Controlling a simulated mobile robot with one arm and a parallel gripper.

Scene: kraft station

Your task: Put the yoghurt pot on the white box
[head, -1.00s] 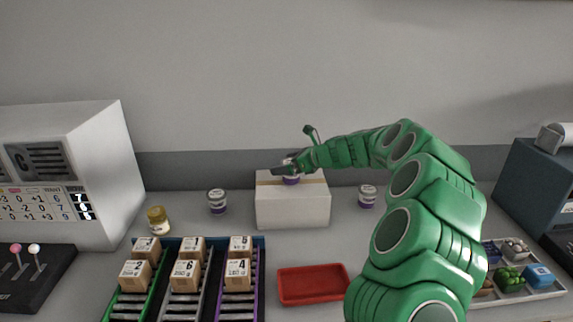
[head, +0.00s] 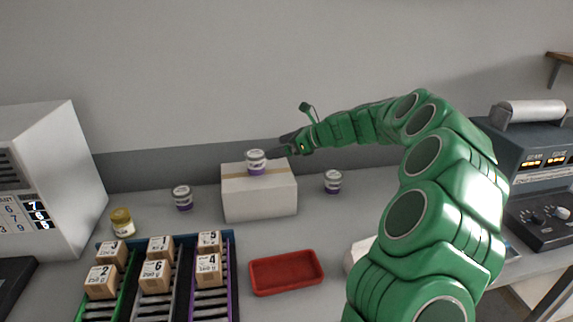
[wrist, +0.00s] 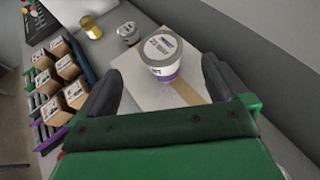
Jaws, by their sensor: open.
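A yoghurt pot (head: 256,163) with a white lid and purple lower band stands upright on top of the white box (head: 258,200), which has a tan tape strip. My gripper (head: 284,145) is open and empty, just right of and slightly above the pot in the head view. In the wrist view the pot (wrist: 160,57) stands ahead, between the lines of my two spread dark fingers, with gaps on both sides. The box top (wrist: 140,94) lies beneath. Two similar pots stand on the counter, left (head: 183,198) and right (head: 333,182) of the box.
A yellow-lidded jar (head: 122,222) stands at the left. In front are a rack of numbered cartons (head: 157,270) and an empty red tray (head: 286,272). A grey machine (head: 535,150) stands at the right. The wall is close behind the box.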

